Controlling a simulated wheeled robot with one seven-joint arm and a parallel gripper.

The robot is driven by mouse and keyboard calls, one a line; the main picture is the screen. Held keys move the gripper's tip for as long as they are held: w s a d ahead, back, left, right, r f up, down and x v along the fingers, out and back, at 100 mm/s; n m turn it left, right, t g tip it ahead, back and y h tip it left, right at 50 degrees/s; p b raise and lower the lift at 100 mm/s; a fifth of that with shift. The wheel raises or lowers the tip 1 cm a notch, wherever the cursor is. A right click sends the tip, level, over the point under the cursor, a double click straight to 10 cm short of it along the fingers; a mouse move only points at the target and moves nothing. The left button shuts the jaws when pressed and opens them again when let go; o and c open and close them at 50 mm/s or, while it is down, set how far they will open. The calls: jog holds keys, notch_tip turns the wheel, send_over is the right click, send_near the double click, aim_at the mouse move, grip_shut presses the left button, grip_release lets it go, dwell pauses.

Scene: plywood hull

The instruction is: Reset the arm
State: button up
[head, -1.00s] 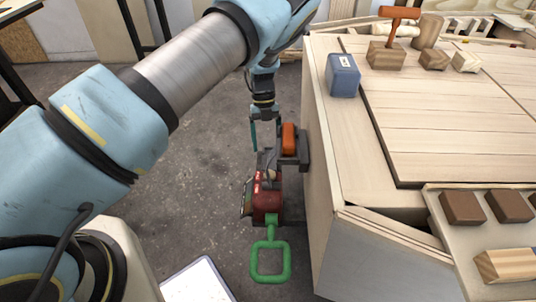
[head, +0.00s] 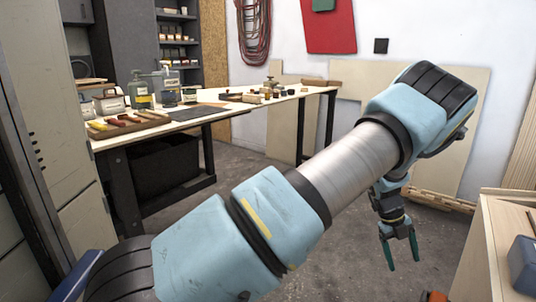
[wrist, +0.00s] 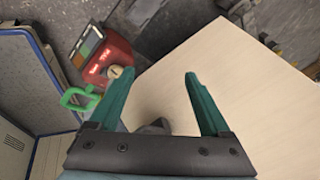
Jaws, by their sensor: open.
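My gripper (head: 402,252) hangs from my blue and silver arm, fingers pointing down, right of the middle in the head view. Its two green fingers stand apart with nothing between them. In the wrist view my gripper (wrist: 155,95) is open above the pale wooden surface of the plywood hull (wrist: 225,85). The hull also shows at the right edge of the head view (head: 482,240). My arm reaches across the head view from lower left to upper right.
A red device (wrist: 108,58) with a green handle (wrist: 78,98) is beside the hull. A workbench (head: 222,112) with bottles and trays stands at the back left. A blue box (head: 523,262) sits on the hull.

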jog(key=w+a+r+n+t+h, duration=0.25)
jog(key=w+a+r+n, duration=0.2)
jog(key=w, duration=0.25)
jog(key=w+a+r+n+t+h, duration=0.1)
jog(key=w+a+r+n+t, duration=0.35)
jog(key=w+r, duration=0.2)
jog(key=w+a+r+n+t+y, duration=0.1)
jog(key=w+a+r+n+y, duration=0.15)
jog(key=a+n, duration=0.4)
jog(key=w+a+r+n+t+y, duration=0.1)
jog(key=w+a+r+n+t, duration=0.2)
jog(key=a, duration=0.6)
jog(key=s+a+r+n+g+y, duration=0.25)
jog(key=a+n, duration=0.35)
jog(key=a, duration=0.5)
jog(key=s+a+n+g, duration=0.1)
jog(key=s+a+n, duration=0.25)
jog(key=s, duration=0.35)
jog(key=s+a+n+g+y, duration=0.1)
jog(key=s+a+n+g, duration=0.2)
jog(key=s, duration=0.5)
jog(key=s+a+n, duration=0.4)
jog(key=s+a, duration=0.1)
jog(key=s, duration=0.2)
notch_tip(320, 180, up, 14)
jog(key=p, duration=1.3)
jog(key=shift+w+r, duration=0.15)
jog(key=shift+w, duration=0.25)
